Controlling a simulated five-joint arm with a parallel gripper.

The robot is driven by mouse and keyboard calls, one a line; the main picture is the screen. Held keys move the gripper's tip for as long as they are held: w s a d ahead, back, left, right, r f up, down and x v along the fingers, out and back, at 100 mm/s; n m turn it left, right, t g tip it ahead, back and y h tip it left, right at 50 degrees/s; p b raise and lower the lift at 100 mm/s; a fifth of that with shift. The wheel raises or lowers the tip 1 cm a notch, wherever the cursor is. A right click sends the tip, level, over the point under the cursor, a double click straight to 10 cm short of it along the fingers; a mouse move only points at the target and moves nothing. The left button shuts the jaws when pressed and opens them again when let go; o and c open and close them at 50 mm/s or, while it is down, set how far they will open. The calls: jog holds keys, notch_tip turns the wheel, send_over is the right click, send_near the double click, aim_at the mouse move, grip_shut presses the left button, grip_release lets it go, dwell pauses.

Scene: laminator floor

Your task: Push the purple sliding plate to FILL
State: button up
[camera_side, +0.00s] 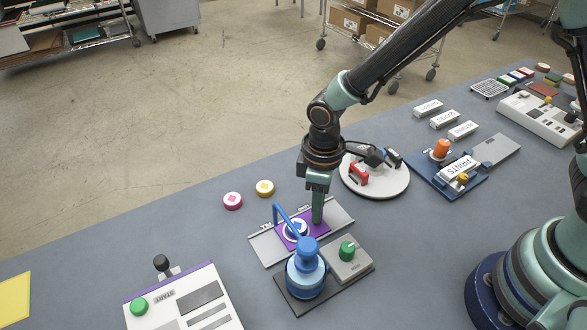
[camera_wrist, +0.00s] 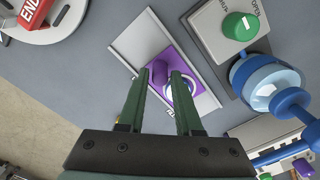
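The purple sliding plate (camera_side: 312,239) sits on a grey track (camera_side: 335,213) with small lettering, partly unreadable, near its left end. In the wrist view, the plate (camera_wrist: 190,62) carries a purple knob (camera_wrist: 160,70). My gripper (camera_side: 317,220) points down over the plate's right part and hides some of it. In the wrist view, my gripper's (camera_wrist: 166,76) green fingers are apart, one on each side of the knob's area. Whether they touch the knob is unclear.
A blue dispenser (camera_side: 304,275) with a raised arm stands close in front of the track, beside a grey box with a green knob (camera_side: 347,250). A round white turntable (camera_side: 398,186) is behind right. Pink (camera_side: 233,201) and yellow (camera_side: 265,187) discs lie left, with clear table around.

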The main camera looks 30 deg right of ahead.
grip_shut()
jog(key=shift+a, duration=0.1)
dwell(1.1)
